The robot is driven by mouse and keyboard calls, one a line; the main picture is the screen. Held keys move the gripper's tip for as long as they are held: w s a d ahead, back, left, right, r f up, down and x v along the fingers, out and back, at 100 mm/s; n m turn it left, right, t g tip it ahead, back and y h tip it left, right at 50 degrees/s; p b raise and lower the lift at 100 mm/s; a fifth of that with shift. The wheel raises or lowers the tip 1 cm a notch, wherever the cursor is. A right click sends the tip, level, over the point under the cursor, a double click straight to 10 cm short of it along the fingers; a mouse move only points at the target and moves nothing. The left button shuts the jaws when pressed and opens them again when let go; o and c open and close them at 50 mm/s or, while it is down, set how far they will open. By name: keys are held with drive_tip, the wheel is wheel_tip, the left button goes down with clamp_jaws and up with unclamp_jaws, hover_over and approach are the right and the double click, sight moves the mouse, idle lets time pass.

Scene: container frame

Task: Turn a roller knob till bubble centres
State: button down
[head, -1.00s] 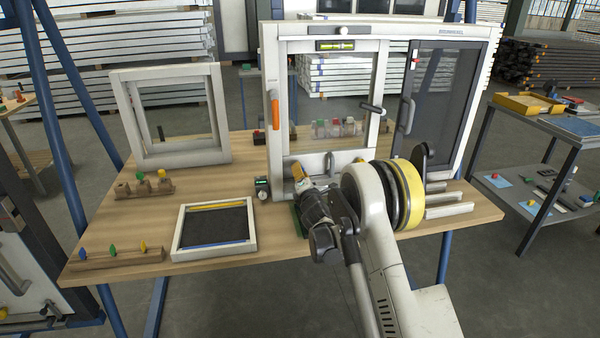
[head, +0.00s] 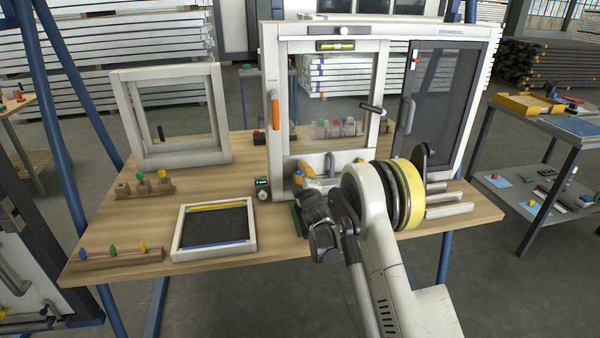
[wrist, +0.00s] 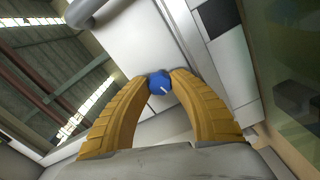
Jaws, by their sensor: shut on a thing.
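In the wrist view my gripper (wrist: 159,84) has its two yellow fingers closed on a small round blue knob (wrist: 160,85) with a white line mark. The knob is set against a white frame part. The bubble level (head: 336,45), a yellow-green vial in a dark holder, is on the top rail of the frame. Its bubble is too small to place exactly.
A dark sliding panel (head: 436,100) with a grey handle stands at right. An orange handle (head: 275,108) is on the left post. A small white framed screen (head: 214,258) lies at the front, and an empty frame (head: 225,110) stands at left.

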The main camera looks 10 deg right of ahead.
drive_tip(key=shift+m, duration=0.8)
drive_tip(key=c, duration=1.1)
unclamp_jaws()
drive_tip(key=shift+r, duration=0.1)
drive_tip(key=shift+s, duration=0.1)
drive_tip(key=s, duration=1.1)
drive_tip(key=shift+s, duration=0.4)
